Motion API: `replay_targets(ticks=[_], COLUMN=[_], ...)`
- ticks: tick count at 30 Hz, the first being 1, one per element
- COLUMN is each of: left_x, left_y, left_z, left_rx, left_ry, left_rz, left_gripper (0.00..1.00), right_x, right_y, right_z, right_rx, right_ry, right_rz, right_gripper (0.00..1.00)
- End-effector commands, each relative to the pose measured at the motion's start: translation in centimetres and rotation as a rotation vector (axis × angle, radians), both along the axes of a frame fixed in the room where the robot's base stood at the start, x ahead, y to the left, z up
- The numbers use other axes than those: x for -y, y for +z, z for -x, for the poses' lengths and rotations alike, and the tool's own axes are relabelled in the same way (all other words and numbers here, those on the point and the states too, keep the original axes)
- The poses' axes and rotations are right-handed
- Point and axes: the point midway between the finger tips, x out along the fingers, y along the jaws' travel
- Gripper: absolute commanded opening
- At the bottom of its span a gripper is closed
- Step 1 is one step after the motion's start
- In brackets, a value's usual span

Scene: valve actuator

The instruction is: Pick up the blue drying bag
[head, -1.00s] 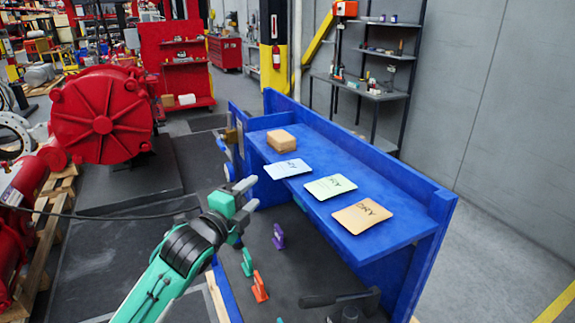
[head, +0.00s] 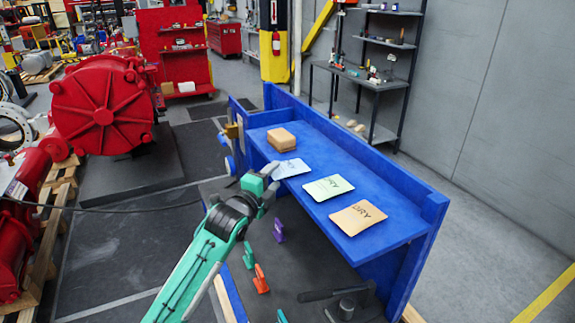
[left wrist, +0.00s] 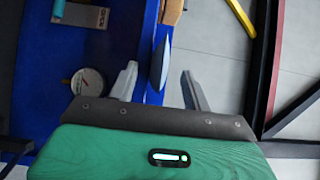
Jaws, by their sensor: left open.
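The blue drying bag (head: 293,168) is a flat pale-blue packet on the raised blue shelf of the bench, nearest the small brown box. My left gripper (head: 272,176) is at the shelf's front edge beside the bag's left end, open, and hides part of that end. In the left wrist view the bag (left wrist: 160,66) shows edge-on, between the two open fingers of the left gripper (left wrist: 158,71). I cannot tell whether a finger touches it. My right gripper is not in view.
A green bag (head: 328,187) and an orange bag (head: 358,217) lie farther right on the blue shelf (head: 385,180). A brown box (head: 281,139) stands behind the blue bag. Purple (head: 279,231) and orange (head: 260,279) clamp-like pieces stand on the dark lower surface. A round gauge (left wrist: 86,85) shows in the wrist view.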

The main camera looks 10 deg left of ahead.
Motion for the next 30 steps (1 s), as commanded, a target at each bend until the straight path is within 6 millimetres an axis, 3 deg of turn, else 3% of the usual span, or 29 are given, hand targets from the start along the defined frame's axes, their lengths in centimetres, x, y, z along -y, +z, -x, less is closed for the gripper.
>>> replay_targets(ticks=[5, 13, 23, 30], left_x=[0.0, 0.0, 0.0, 0.0], left_y=[0.0, 0.0, 0.2, 2.2], left_z=[0.0, 0.0, 0.0, 0.0], left_rx=[0.000, 0.000, 0.000, 0.005], left_ry=[0.000, 0.000, 0.000, -0.001], left_rz=[0.000, 0.000, -0.001, 0.000], left_gripper=[0.49, 0.00, 0.00, 0.00], right_x=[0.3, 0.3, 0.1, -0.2], right_y=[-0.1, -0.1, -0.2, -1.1], right_z=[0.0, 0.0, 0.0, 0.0], right_rx=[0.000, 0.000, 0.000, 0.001], right_ry=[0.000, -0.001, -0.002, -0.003], right_rz=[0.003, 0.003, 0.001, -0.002], right_gripper=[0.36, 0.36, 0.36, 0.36])
